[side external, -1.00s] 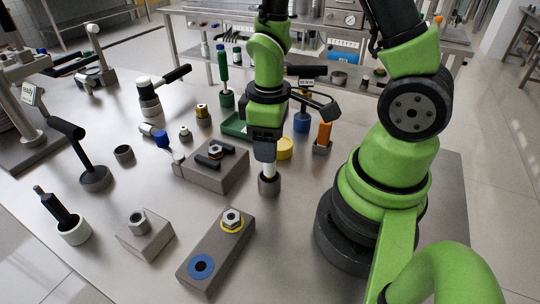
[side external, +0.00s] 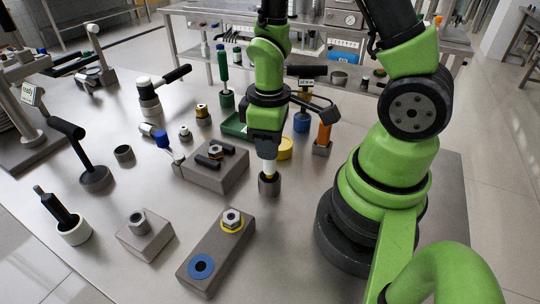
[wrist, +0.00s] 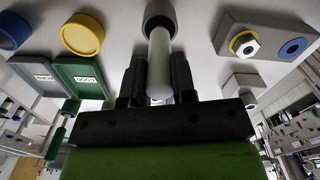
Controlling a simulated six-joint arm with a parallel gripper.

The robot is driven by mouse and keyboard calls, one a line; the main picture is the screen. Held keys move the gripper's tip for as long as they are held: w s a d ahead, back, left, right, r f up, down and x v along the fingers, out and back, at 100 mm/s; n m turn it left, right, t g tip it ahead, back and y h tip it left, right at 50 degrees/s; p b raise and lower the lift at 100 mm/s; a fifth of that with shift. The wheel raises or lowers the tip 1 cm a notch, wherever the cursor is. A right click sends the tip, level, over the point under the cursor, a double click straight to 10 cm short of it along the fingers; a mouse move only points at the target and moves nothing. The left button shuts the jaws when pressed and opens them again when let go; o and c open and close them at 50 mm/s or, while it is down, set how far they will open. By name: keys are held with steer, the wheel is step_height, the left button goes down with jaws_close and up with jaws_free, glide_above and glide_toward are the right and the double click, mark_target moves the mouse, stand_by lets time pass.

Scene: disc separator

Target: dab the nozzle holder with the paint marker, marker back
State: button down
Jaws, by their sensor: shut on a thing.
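My gripper (side external: 267,152) is shut on a pale, rod-shaped paint marker (side external: 269,167). The marker is upright, its lower end in or just over a small dark grey cup (side external: 269,186); whether it touches the bottom is hidden. In the wrist view the marker (wrist: 160,62) lies between the two dark fingers, with the cup (wrist: 160,12) beyond its far end. I cannot tell for sure which part is the nozzle holder. A grey block (side external: 212,250) carries a hex metal piece (side external: 232,218) on a yellow ring and a blue ring (side external: 201,266).
A block with black rods and a hex piece (side external: 214,152) stands left of my gripper. A smaller block with a metal nut (side external: 138,222) is at front left. A yellow disc (side external: 285,149), green tray (side external: 234,126) and orange-handled item (side external: 324,132) stand close behind.

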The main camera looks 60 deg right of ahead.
steer(key=shift+r, duration=3.4)
steer(key=shift+w, duration=0.1)
steer(key=w+a+r+n, duration=0.2)
steer(key=w+a, duration=0.5)
steer(key=a, duration=0.3)
steer(key=w+a+r+n, duration=0.1)
steer(key=w+a+n, duration=0.2)
steer(key=w+a, duration=0.3)
steer(key=a, duration=0.5)
steer(key=shift+w+r, duration=0.4)
steer(key=shift+f, duration=2.25)
